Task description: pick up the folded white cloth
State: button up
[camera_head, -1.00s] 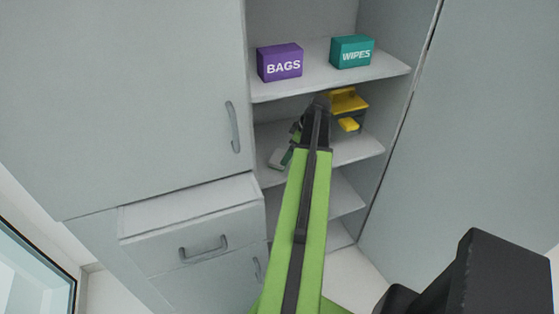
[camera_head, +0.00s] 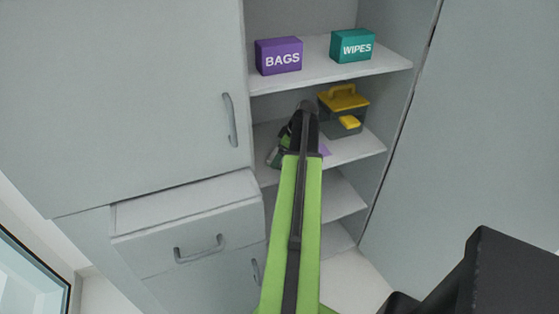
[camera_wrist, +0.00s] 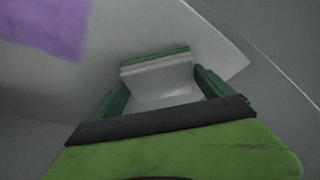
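The folded white cloth (camera_wrist: 158,78) shows in the wrist view as a pale block with a green strip along its far edge. It lies on a pale shelf. My gripper (camera_wrist: 162,85) is open, with one green finger on each side of the cloth and visible gaps between. I cannot tell how far the fingertips are above the shelf. In the head view my gripper (camera_head: 281,150) is over the left part of the middle shelf, and my arm and wrist hide most of the cloth there.
A purple flat item (camera_head: 324,150) lies right of my gripper; it also shows in the wrist view (camera_wrist: 50,25). A yellow-lidded caddy (camera_head: 343,112) stands behind it. A purple BAGS box (camera_head: 279,56) and teal WIPES box (camera_head: 352,46) stand on the shelf above. A cabinet door is at left.

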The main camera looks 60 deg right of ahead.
jog(key=c, duration=0.9)
jog(key=shift+o, duration=0.2)
jog(key=shift+r+p, duration=0.65)
notch_tip(320, 180, up, 3)
jog(key=p, duration=0.3)
jog(key=shift+r, duration=0.1)
jog(key=s+d+f, duration=0.1)
jog(key=s+d, duration=0.1)
jog(key=s, duration=1.5)
jog(key=shift+s+d+b, duration=0.3)
jog(key=shift+s+b, duration=0.1)
jog(key=shift+w+d, duration=0.1)
